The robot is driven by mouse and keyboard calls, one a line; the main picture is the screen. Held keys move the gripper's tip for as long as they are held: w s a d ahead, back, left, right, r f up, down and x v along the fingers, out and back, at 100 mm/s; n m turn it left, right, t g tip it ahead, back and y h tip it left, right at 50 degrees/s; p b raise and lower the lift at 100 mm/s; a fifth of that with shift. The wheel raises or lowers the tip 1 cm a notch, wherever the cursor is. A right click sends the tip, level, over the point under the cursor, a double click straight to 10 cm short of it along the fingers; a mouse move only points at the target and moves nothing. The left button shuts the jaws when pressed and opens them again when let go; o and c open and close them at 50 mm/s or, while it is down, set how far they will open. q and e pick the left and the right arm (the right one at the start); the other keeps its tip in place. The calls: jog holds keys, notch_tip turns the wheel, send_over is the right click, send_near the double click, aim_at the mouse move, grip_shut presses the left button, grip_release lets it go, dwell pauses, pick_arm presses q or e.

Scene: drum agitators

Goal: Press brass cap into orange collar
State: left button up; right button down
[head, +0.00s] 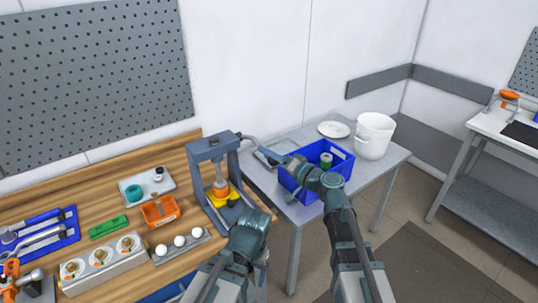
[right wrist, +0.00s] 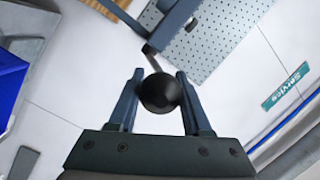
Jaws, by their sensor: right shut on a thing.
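The blue-grey press (head: 229,160) stands on the wooden bench. Under its grey ram sits an orange part (head: 220,190), which looks like the orange collar, in a yellow holder (head: 224,199). The ram's lower end is at or just above the orange part; I cannot tell if they touch. I cannot make out the brass cap there. My right gripper (head: 266,155) is at the lever's end, right of the press. In the right wrist view its fingers are shut on the lever's black ball knob (right wrist: 158,93). My left arm shows low in the middle, but its gripper is out of sight.
A blue crate (head: 340,167) with a green-topped item and a white bucket (head: 374,135) stand on the grey side table. On the bench are an orange bin (head: 160,212), a tray of white balls (head: 181,246) and a pale block with several round sockets (head: 103,264).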

jog(key=w+r+g+h+p, duration=0.1)
jog(key=r+p, duration=0.2)
jog(key=p, duration=0.3)
jog(key=w+a+r+g+h+p, duration=0.1)
jog(key=r+p, duration=0.2)
jog(key=p, duration=0.3)
jog(key=a+r+m+g+h+p, duration=0.1)
jog(key=r+g+p, duration=0.1)
jog(key=p, duration=0.5)
jog(key=shift+w+r+h, duration=0.4)
jog(key=shift+r, duration=0.15)
jog(key=shift+w+a+r+p, duration=0.1)
jog(key=shift+w+r+p, duration=0.15)
jog(key=shift+p, duration=0.1)
jog(key=shift+w+a+r+p, duration=0.55)
jog(key=shift+w+r+p, duration=0.2)
jog(key=shift+r+p, duration=0.15)
jog(key=shift+w+a+r+p, duration=0.7)
jog(key=shift+w, duration=0.2)
jog(key=c, duration=0.7)
grip_release()
jog(key=shift+o, duration=1.3)
jog(key=shift+a, duration=0.1)
jog(key=p+v, duration=0.6)
jog(key=v, duration=0.7)
jog(key=shift+r+p, duration=0.3)
jog(key=shift+p, duration=0.1)
